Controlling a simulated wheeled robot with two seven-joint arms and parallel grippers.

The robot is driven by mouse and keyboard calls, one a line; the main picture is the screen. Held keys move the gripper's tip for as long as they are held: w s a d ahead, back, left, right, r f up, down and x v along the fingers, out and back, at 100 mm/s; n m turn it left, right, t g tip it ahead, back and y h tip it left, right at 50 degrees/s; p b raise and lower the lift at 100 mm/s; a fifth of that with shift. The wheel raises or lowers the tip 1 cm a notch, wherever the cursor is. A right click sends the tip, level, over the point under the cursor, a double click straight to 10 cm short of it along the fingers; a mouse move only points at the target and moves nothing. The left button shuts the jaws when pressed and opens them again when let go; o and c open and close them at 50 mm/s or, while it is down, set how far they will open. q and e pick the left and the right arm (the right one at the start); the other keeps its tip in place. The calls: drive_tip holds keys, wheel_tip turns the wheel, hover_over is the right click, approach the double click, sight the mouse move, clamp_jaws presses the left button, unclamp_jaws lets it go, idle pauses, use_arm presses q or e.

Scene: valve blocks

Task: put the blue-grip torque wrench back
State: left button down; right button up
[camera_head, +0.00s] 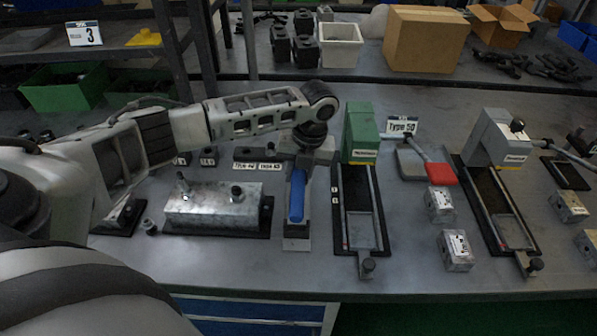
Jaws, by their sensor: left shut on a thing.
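My left gripper (312,150) reaches in from the left and points down over the middle of the bench. It is shut on the blue-grip torque wrench (297,195), whose blue grip shows just below and in front of it. The grip runs towards the bench's front edge, and a small pale plate (296,244) shows at its near end. The gripper hides the wrench's far part, and I cannot tell whether the wrench touches the bench. A red-grip tool (441,173) lies further right. My right gripper is not in view.
A metal block (212,207) sits on a black mat left of the wrench. A green-backed fixture (361,135) stands close on its right, and a grey-backed fixture (494,140) further right. Small metal blocks (455,250) lie between them. A labelled dark strip (258,166) lies behind.

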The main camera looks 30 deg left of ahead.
use_arm(q)
drive_tip(key=shift+f, duration=0.4)
drive_tip(key=shift+f+b, duration=0.4)
drive_tip(key=shift+f, duration=0.3)
drive_tip(key=shift+f+b, duration=0.3)
drive_tip(key=shift+f, duration=0.55)
drive_tip(key=c, duration=1.1)
unclamp_jaws()
drive_tip(key=shift+o, duration=0.2)
drive_tip(key=shift+f, duration=0.1)
wheel_tip(320, 180, up, 16)
drive_tip(key=w+d, duration=0.1)
drive_tip(key=d, duration=0.1)
drive_tip(key=shift+w+d+b, duration=0.15)
drive_tip(key=shift+d+b, duration=0.1)
drive_tip(key=shift+b, duration=0.15)
drive_tip(key=shift+f, duration=0.1)
